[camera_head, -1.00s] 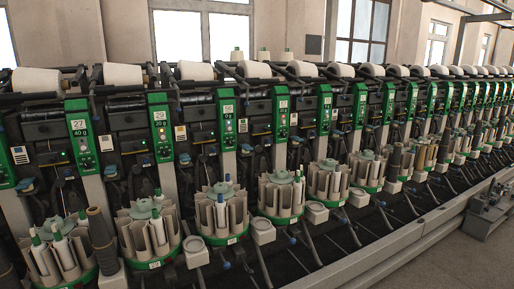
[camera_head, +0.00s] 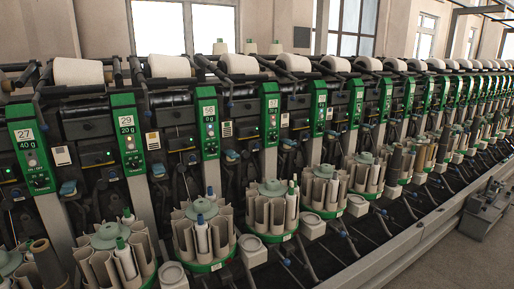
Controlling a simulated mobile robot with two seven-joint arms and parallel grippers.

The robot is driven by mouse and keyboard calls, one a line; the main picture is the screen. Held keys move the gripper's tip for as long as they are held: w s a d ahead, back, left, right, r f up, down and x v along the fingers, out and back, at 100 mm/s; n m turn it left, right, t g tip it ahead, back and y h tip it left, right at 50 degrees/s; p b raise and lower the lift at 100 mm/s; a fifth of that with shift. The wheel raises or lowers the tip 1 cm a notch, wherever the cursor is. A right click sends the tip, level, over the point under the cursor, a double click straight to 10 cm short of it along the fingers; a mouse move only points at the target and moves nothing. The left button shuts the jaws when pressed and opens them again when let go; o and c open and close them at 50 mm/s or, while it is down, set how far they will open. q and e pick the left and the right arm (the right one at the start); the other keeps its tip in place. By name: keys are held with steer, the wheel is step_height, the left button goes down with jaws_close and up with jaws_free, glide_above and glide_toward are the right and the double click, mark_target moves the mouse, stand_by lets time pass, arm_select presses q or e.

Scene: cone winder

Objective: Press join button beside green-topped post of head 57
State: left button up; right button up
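Which of these is the join button is too small to tell. Neither of my grippers is in view.
Similar green-topped posts marked 27 (camera_head: 31,150) and 29 (camera_head: 127,140) stand to the left. White yarn cones (camera_head: 170,66) line the top. Round bobbin magazines (camera_head: 203,232) jut out below.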

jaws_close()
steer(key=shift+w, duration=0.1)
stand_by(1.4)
